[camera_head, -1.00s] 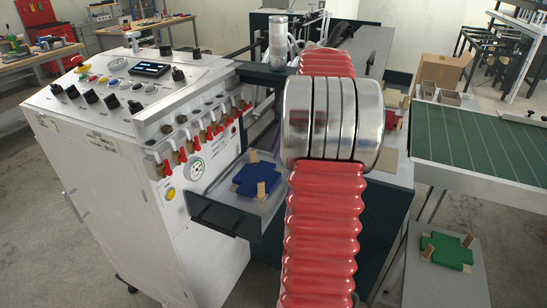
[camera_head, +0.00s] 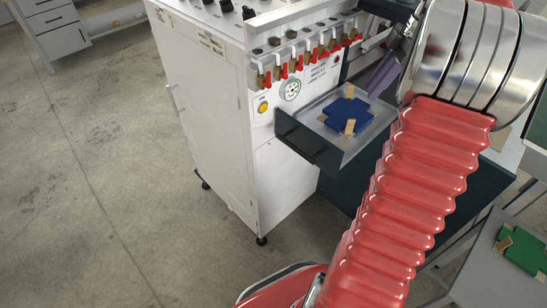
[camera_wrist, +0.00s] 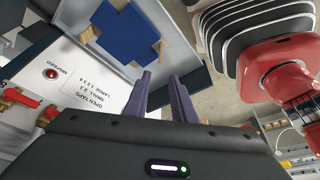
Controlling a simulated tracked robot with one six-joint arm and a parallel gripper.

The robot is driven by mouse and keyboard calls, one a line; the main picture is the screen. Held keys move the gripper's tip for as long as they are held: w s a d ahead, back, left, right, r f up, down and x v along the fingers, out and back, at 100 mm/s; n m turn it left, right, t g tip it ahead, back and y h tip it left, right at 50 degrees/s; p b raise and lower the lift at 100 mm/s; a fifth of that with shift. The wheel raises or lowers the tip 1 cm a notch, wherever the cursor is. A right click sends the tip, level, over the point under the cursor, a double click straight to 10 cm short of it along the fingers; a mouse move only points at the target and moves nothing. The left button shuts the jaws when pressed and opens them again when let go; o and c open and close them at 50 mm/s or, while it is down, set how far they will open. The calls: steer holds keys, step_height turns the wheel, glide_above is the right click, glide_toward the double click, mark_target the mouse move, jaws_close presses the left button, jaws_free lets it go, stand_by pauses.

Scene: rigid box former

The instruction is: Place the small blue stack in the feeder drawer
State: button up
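The small blue stack (camera_head: 347,114) is cross-shaped and lies flat in the feeder drawer (camera_head: 306,141), which is pulled out from the white machine. Tan wooden pieces stand at its notches. In the wrist view the blue stack (camera_wrist: 127,35) lies on the drawer's pale floor, beyond my fingertips. My gripper (camera_wrist: 162,80) has two purple fingers standing apart with nothing between them. In the head view my gripper (camera_head: 384,72) shows beside the drawer's back right; one finger is partly hidden by my arm. The stack is apart from the fingers.
A row of red-handled taps (camera_head: 318,52) is on the machine just above the drawer. A green stack (camera_head: 526,249) with tan pieces sits on a grey side table (camera_head: 480,270) at the lower right. The floor at left is open.

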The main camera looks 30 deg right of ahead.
steer(key=a+r+m+h, duration=0.3)
steer(key=a+m, duration=0.3)
steer(key=a, duration=1.7)
steer(key=s+a+f+m+t, duration=0.1)
steer(key=s+a+f+m, duration=0.1)
steer(key=s+a, duration=0.3)
steer(key=s+a+f+m+t, duration=0.2)
steer(key=s+a, duration=0.3)
steer(key=a, duration=0.5)
steer(key=shift+s+f+m+t+h, duration=0.3)
steer(key=shift+f+m, duration=0.4)
steer(key=shift+m, duration=0.2)
